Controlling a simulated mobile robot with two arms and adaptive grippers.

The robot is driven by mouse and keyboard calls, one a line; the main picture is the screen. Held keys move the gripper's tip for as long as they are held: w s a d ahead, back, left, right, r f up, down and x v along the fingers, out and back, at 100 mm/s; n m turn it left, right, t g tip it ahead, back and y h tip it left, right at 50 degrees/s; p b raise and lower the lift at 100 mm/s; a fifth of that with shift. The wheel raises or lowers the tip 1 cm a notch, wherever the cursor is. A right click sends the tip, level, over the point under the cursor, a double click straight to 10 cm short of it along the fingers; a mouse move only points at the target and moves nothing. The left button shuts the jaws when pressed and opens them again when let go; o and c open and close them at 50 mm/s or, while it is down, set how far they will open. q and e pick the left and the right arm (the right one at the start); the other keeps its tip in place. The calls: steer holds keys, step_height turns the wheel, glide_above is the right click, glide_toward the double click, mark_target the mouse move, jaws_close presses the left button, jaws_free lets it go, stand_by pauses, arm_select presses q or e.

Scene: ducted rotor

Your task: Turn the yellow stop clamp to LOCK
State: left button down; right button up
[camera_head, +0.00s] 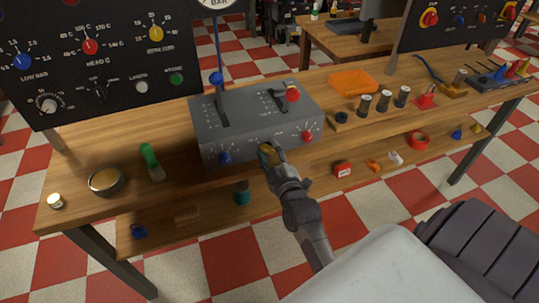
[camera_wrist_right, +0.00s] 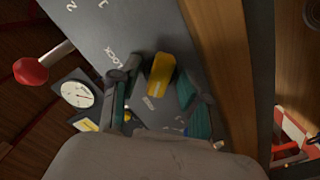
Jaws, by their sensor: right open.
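The yellow stop clamp (camera_wrist_right: 160,74) is on the front of the grey control box (camera_head: 222,131). In the right wrist view it stands between the two fingers of my right gripper (camera_wrist_right: 157,92), near the printed word LOCK. The fingers are apart on either side of it; I cannot tell whether either touches it. In the head view my right gripper (camera_head: 268,154) is at the box's front face and covers part of the clamp (camera_head: 267,149). My left gripper is not in view.
A blue knob (camera_head: 225,157) and a red knob (camera_head: 306,136) flank the clamp on the box front. A red-tipped lever (camera_head: 292,94) rises from the box top. A green-handled tool (camera_head: 150,160) and a round tin (camera_head: 105,181) lie on the wooden bench to the left.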

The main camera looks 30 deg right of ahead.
jaws_close()
